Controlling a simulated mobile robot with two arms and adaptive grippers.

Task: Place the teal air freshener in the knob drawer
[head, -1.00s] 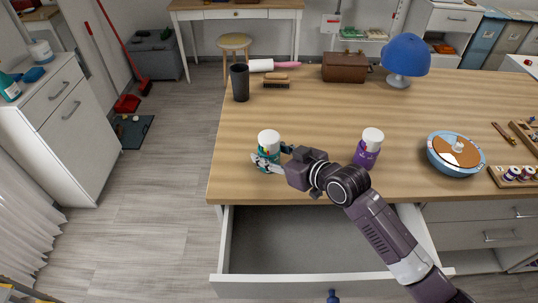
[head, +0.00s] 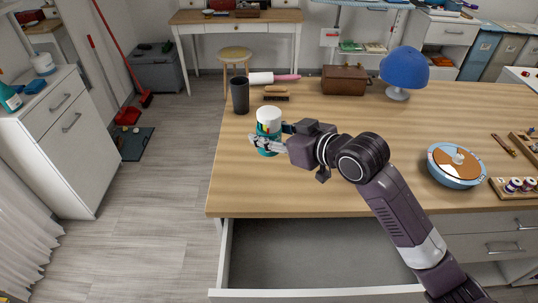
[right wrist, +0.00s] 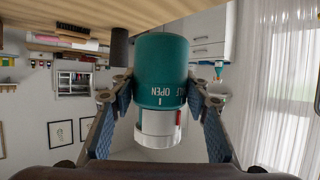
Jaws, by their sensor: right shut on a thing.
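The teal air freshener (head: 268,127) has a white cap and a teal body. My right gripper (head: 271,138) is shut around its body and holds it upright above the left part of the wooden table. In the right wrist view the air freshener (right wrist: 161,72) appears upside down between the two finger pads, with a gap to the tabletop. The drawer (head: 310,252) below the table's front edge is pulled open, and its visible interior is empty. My left gripper is not in view.
On the wooden table (head: 445,118) stand a black cup (head: 240,96), a brush (head: 276,94), a brown box (head: 344,80), a blue lamp (head: 404,68) and a blue round dish (head: 456,180). My right arm crosses above the table's front edge and the drawer's right part.

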